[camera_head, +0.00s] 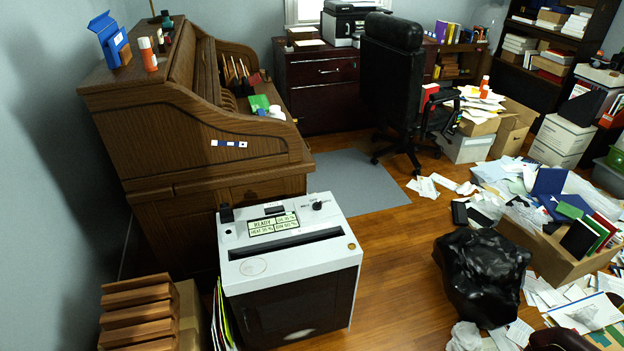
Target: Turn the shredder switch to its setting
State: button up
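The shredder (300,310) stands on the floor in front of the wooden desk, with a white top and a dark front. On its top are a dark feed slot (285,243) and a pale green label panel (273,224) reading "READY", with smaller text I cannot fully read. A small black knob (317,205), which looks like the switch, sits at the top right; its setting is too small to tell. My gripper is not in view.
A roll-top desk (215,150) stands directly behind the shredder. Stacked brown trays (138,312) and upright folders (222,318) are to its left. A black bag (482,275) and a paper-filled box (550,255) are to the right. Wooden floor (395,260) is clear between shredder and bag.

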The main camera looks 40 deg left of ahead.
aim_at(317, 205)
jog(key=u, duration=0.6)
jog(key=i, duration=1.2)
jog(key=u, duration=1.75)
jog(key=i, duration=0.7)
jog(key=u, duration=0.65)
